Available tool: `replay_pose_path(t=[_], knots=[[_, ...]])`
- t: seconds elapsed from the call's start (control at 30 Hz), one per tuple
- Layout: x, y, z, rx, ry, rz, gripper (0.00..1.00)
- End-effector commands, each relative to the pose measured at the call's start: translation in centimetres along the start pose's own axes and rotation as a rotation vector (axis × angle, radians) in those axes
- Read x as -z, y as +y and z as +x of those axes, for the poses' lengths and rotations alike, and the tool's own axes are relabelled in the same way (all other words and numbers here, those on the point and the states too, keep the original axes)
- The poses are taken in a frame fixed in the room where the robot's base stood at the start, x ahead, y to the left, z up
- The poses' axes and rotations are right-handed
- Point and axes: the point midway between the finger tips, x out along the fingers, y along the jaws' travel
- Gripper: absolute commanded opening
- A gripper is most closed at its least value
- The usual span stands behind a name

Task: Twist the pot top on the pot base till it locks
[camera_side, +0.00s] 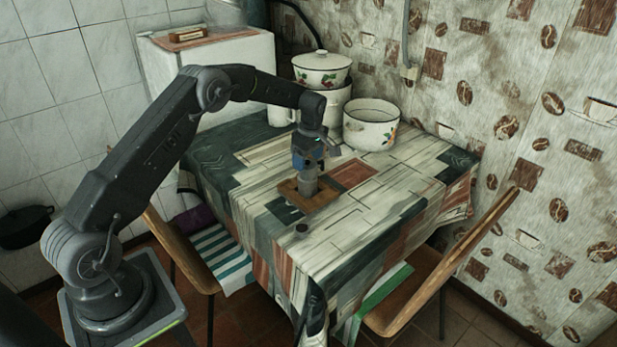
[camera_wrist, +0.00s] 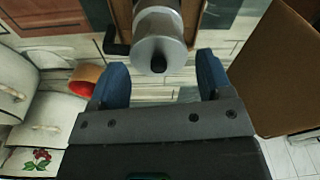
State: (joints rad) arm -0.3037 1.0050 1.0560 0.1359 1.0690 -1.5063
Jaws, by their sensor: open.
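A small grey metal pot (camera_side: 308,184) stands upright on a brown wooden board (camera_side: 288,189) on the table. In the wrist view its pot top (camera_wrist: 158,24) shows as a round silver body with a dark knob and a black handle (camera_wrist: 114,40) to the left. The pot base is mostly hidden, and I cannot make out the seam between top and base. My gripper (camera_side: 306,163) is just above the pot, pointing down. In the wrist view its blue fingers (camera_wrist: 161,66) are apart, on either side of the knob end, with visible space and no clear contact.
White enamel pots (camera_side: 371,125) stand at the table's back, one stacked with a lidded pot (camera_side: 321,69). A small dark item (camera_side: 301,228) lies near the front. An orange-red round item (camera_wrist: 85,79) and a large brown surface (camera_wrist: 275,65) show in the wrist view.

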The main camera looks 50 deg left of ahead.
Motion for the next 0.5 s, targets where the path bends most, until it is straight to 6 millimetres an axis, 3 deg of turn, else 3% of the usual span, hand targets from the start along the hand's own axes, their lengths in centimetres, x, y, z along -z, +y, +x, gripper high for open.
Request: replay_pose_path(t=[0.17,0.5], knots=[[0.1,0.0,-0.6,-0.001,0.0,0.0,0.72],[0.5,0.1,-3.9,-0.002,0.0,-0.001,0.72]])
